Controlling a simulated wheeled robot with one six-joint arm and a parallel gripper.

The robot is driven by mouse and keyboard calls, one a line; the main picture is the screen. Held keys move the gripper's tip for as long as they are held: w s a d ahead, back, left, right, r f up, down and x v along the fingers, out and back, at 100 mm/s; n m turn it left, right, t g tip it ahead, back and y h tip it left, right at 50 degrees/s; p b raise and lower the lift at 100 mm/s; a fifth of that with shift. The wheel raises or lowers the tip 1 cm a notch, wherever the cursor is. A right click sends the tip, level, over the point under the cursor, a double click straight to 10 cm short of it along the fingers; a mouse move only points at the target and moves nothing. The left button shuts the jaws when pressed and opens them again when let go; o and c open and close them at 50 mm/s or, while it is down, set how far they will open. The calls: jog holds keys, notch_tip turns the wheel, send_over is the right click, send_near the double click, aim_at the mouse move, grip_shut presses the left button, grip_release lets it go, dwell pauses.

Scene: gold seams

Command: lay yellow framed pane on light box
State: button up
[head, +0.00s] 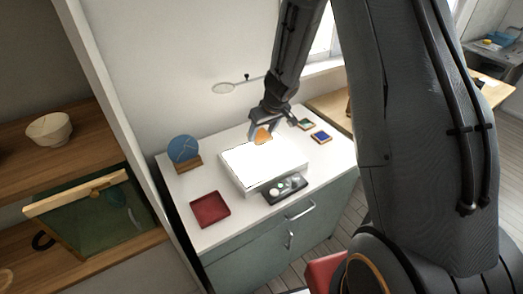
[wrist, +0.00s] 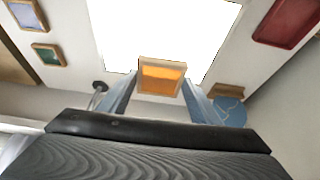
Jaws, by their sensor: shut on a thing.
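The yellow framed pane (wrist: 162,77) shows orange-yellow in a pale wooden frame in the wrist view, between my gripper's blue-grey fingers. In the head view the pane (head: 262,136) hangs below my gripper (head: 264,128), at the back edge of the light box. My gripper (wrist: 160,85) is shut on the pane. The light box (head: 240,173) is a white, brightly lit slab on the counter. Its glowing top (wrist: 165,30) lies beyond the pane in the wrist view. I cannot tell whether the pane touches it.
A blue framed pane (head: 321,137) and a green framed pane (head: 305,124) lie right of the box. A red tray (head: 210,209) is at front left, a blue disc on a wooden stand (head: 185,150) at back left. A dark palette with pale cups (head: 285,188) sits before the box.

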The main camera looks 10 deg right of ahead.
jog(key=f+b, duration=0.1)
jog(key=f, duration=0.1)
jog(key=d+f+b, duration=0.1)
jog(key=f, duration=0.2)
jog(key=shift+f, duration=0.1)
jog(key=shift+f+b, duration=2.05)
jog(key=shift+b, duration=0.15)
jog(key=shift+f, duration=0.15)
jog(key=o, duration=1.1)
jog(key=shift+s, duration=0.1)
